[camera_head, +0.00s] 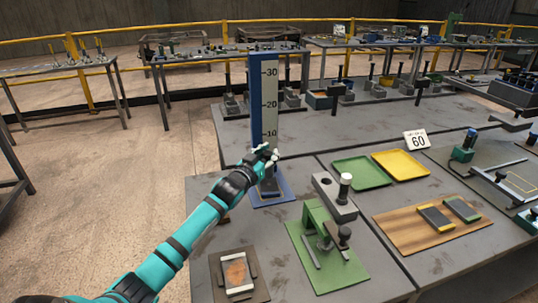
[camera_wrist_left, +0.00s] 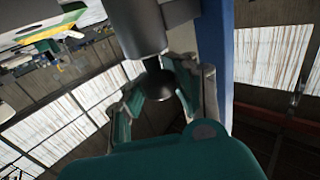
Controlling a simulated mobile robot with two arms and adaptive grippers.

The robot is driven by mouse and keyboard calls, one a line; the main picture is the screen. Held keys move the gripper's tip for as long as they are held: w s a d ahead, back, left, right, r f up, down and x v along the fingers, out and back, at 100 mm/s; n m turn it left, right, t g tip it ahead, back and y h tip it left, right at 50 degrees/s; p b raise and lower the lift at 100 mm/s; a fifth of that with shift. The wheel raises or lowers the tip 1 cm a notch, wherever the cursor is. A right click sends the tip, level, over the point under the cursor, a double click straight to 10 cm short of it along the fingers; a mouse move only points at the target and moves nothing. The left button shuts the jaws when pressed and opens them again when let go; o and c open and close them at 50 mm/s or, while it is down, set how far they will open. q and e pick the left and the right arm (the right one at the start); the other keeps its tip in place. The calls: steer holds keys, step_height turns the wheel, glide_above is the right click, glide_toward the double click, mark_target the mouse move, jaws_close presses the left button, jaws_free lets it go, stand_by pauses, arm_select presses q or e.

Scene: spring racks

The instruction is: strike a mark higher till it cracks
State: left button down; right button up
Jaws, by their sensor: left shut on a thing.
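A tall upright scale (camera_head: 270,95) with a blue post and marks 10, 20 and 30 stands on a blue base plate (camera_head: 288,192) on the grey table. My left gripper (camera_head: 265,154) is at the scale's lower part, just below the 10 mark, and hides what is behind it. In the left wrist view, my left gripper's fingers (camera_wrist_left: 163,95) are closed around a dark round knob (camera_wrist_left: 158,84) under a grey cylinder (camera_wrist_left: 138,28). The blue post (camera_wrist_left: 215,60) rises right beside them. My right gripper is not in view.
A green press (camera_head: 322,230) stands right of my left arm, with a grey block (camera_head: 325,186) behind it. A small framed plate (camera_head: 238,272) lies near the front edge. Green (camera_head: 360,173) and yellow (camera_head: 402,165) trays and a 60 sign (camera_head: 417,140) are farther right.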

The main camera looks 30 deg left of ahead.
arm_select(q)
step_height(320, 180, up, 18)
steer(key=p, duration=1.2)
steer(key=shift+w+f+p, duration=0.1)
steer(key=shift+p, duration=0.25)
steer(key=c, duration=1.6)
jaws_free()
steer(key=shift+f, duration=0.1)
steer(key=o, duration=0.6)
steer(key=shift+s+r, duration=0.4)
steer(key=shift+s, duration=0.25)
steer(key=s, duration=0.7)
steer(key=s+d, duration=0.1)
steer(key=s, duration=0.3)
steer(key=shift+s+f, duration=0.1)
steer(key=shift+s, duration=0.15)
